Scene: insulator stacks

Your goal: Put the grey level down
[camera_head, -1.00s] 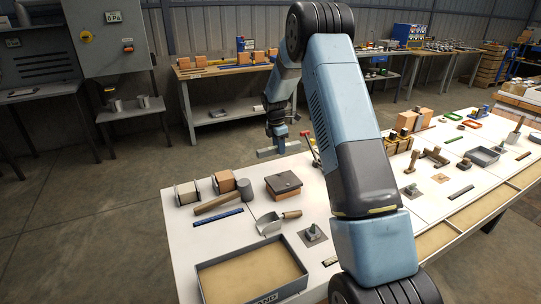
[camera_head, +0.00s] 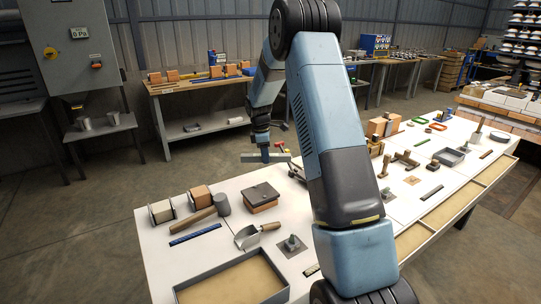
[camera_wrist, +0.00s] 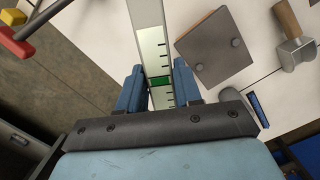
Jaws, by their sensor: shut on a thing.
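My gripper (camera_head: 265,153) is shut on the grey level (camera_head: 249,158), a straight light-grey bar. In the head view the level is held in the air at the far edge of the white table (camera_head: 320,240). In the wrist view the blue fingertips of my gripper (camera_wrist: 157,88) sit on both sides of the level (camera_wrist: 143,12). Its pale scale with black marks and a green band faces the camera. The level's near end is hidden behind my gripper's body.
A brick with a dark plate (camera_head: 261,196), a mallet (camera_head: 222,204), a trowel (camera_head: 254,233) and a blue ruler (camera_head: 195,234) lie on the near table. A red-handled tool (camera_head: 282,148) is right of the level. Bare white tabletop shows between the tools.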

